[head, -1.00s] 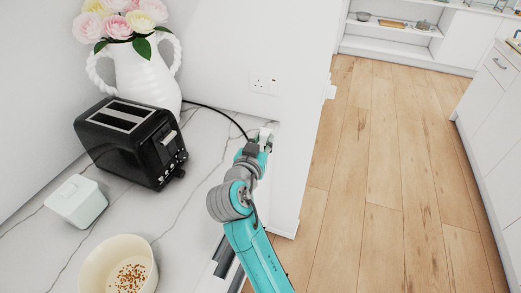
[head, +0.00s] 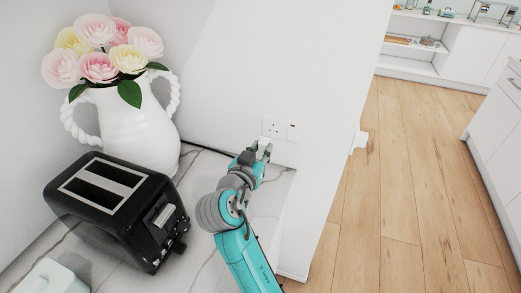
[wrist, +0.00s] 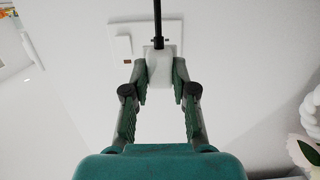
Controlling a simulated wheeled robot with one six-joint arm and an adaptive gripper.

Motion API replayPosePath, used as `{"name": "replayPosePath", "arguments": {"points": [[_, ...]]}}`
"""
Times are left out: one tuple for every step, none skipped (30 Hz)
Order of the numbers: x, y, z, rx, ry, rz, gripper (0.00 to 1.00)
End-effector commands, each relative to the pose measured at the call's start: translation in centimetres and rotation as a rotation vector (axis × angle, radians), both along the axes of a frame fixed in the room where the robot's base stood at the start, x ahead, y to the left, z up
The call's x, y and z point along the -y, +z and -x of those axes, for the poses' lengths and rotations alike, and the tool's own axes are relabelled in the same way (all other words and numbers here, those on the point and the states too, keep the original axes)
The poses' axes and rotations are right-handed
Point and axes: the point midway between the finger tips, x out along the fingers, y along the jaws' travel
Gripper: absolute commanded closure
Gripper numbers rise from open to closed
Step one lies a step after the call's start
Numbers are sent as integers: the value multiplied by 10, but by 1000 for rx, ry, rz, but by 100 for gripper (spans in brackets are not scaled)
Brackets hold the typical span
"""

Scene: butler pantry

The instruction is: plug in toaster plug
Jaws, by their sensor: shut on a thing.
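The white toaster plug (wrist: 159,68) is between the fingers of my gripper (wrist: 160,74), which is shut on it. Its black cord (wrist: 157,22) runs upward in the wrist view. In the head view my gripper (head: 262,152) is just below the white wall socket (head: 281,129). The socket plate also shows behind the plug in the wrist view (wrist: 173,30), partly covered by the plug. I cannot tell whether the plug touches the plate; its pins are hidden. The black toaster (head: 115,205) stands on the counter to the left.
A white vase (head: 125,125) with pink and yellow flowers stands behind the toaster. A pale box (head: 50,278) is at the lower left. The marble counter (head: 205,172) ends at a wall edge on the right, with wooden floor (head: 390,210) beyond.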

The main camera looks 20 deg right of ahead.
Motion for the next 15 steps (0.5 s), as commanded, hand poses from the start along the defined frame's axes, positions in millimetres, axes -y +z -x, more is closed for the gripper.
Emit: {"name": "replayPosePath", "arguments": {"points": [[0, 0, 0, 0, 0, 0, 100], [0, 0, 0, 0, 0, 0, 100], [0, 0, 0, 0, 0, 0, 100], [0, 0, -1, 0, 0, 0, 100], [1, 0, -1, 0, 0, 0, 100], [1, 0, -1, 0, 0, 0, 100], [2, 0, -2, 0, 0, 0, 100], [2, 0, -3, 0, 0, 0, 100], [3, 0, -4, 0, -1, 0, 100], [4, 0, -5, 0, -1, -1, 100], [5, 0, -6, 0, -1, -1, 100], [6, 0, -8, 0, -1, -1, 100], [7, 0, -9, 0, -1, -1, 100], [8, 0, -11, 0, -1, -1, 100], [10, 0, -14, 0, -1, -1, 100]]}}
